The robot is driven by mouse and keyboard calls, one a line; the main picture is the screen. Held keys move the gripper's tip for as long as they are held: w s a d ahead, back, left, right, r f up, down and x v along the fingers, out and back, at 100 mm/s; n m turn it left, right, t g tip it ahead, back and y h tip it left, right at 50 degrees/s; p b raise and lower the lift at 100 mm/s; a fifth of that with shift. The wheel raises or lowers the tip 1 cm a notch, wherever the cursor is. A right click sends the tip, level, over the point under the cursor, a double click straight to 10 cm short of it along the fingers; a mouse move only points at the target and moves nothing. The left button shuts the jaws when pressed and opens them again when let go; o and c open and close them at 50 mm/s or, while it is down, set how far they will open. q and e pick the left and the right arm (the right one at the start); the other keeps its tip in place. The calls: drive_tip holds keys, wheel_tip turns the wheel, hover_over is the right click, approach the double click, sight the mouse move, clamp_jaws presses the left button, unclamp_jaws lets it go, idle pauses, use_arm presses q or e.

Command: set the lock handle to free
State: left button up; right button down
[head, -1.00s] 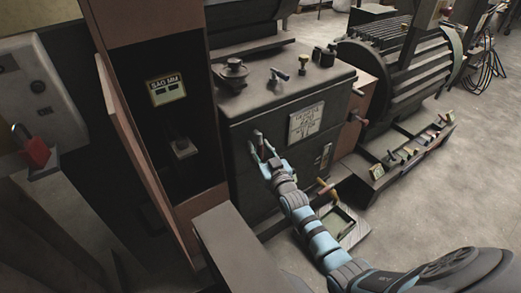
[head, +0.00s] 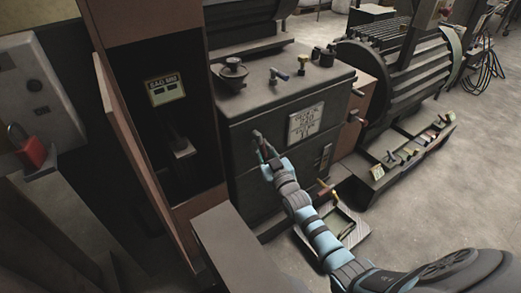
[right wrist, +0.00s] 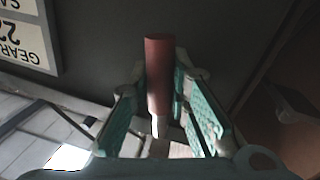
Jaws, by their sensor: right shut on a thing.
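The lock handle, a red-brown grip on a pale stem, stands between the finger pads in the right wrist view (right wrist: 159,72). My right gripper (right wrist: 163,85) is shut on this handle. In the head view my right gripper (head: 265,153) is at the front face of the dark machine box (head: 245,185), left of its white label plate (head: 306,123). There the fingers hide most of the handle, and I cannot read its setting. My left gripper is not in view.
Small levers and a round cap sit on top of the box. An open cabinet (head: 165,140) stands to the left, with a red padlock (head: 33,151) further left. A tray (head: 345,226) is on the floor below my right arm.

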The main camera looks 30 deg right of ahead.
sight(266, 128)
drive_tip(key=shift+d+n, duration=0.4)
drive_tip(key=shift+n, duration=0.6)
drive_tip(key=shift+w+d+r+n+t+b, duration=0.15)
drive_tip(key=shift+d+n+b, duration=0.1)
drive_tip(key=shift+n, duration=0.25)
drive_tip(key=shift+s+d+r+n+t+b, duration=0.1)
drive_tip(key=shift+d+n+t+b, duration=0.1)
drive_tip(key=shift+n, duration=0.3)
drive_tip(key=n, duration=0.2)
drive_tip(key=d+r+n+y, duration=0.1)
drive_tip(key=shift+w+n+t+b, duration=0.15)
drive_tip(key=shift+n+t+b, duration=0.1)
drive_tip(key=shift+n+b, duration=0.15)
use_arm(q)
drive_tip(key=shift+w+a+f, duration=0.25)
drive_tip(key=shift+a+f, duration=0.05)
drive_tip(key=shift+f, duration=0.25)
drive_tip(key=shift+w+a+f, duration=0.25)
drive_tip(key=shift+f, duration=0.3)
use_arm(e)
drive_tip(key=shift+d+r+n+y, duration=0.25)
drive_tip(key=shift+r+n, duration=0.1)
drive_tip(key=shift+n, duration=0.7)
drive_tip(key=shift+d+r+n+y, duration=0.25)
drive_tip(key=shift+r+n, duration=0.05)
drive_tip(key=shift+n, duration=0.75)
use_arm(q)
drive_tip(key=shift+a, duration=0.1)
